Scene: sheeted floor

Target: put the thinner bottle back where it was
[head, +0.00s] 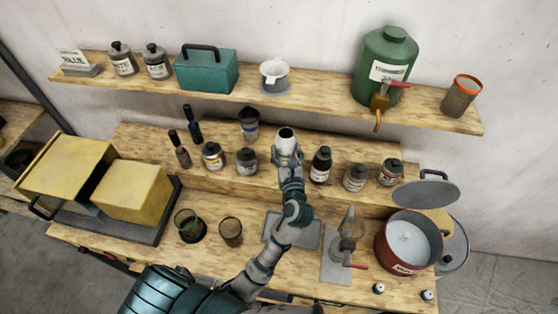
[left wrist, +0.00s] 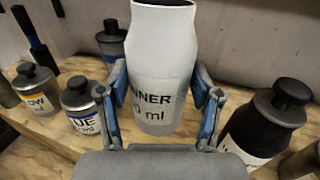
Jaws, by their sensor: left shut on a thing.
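The thinner bottle (head: 286,135) is white and grey, with an open dark mouth in the head view. In the left wrist view the thinner bottle (left wrist: 163,60) has a label ending in "NNER" and "0 ml", and it stands nearly upright. My left gripper (head: 288,155) is shut around it; the two blue-padded fingers (left wrist: 163,97) press on its sides. The bottle is at the raised middle shelf (head: 300,195), between a BLUE bottle (head: 247,160) and a dark bottle (head: 320,165). I cannot tell whether its base touches the wood. My right gripper is not in view.
The upper shelf (head: 330,107) holds a green dispenser (head: 385,55), a teal toolbox (head: 206,70) and a white cup (head: 274,73). More small bottles (head: 355,178) line the middle shelf.

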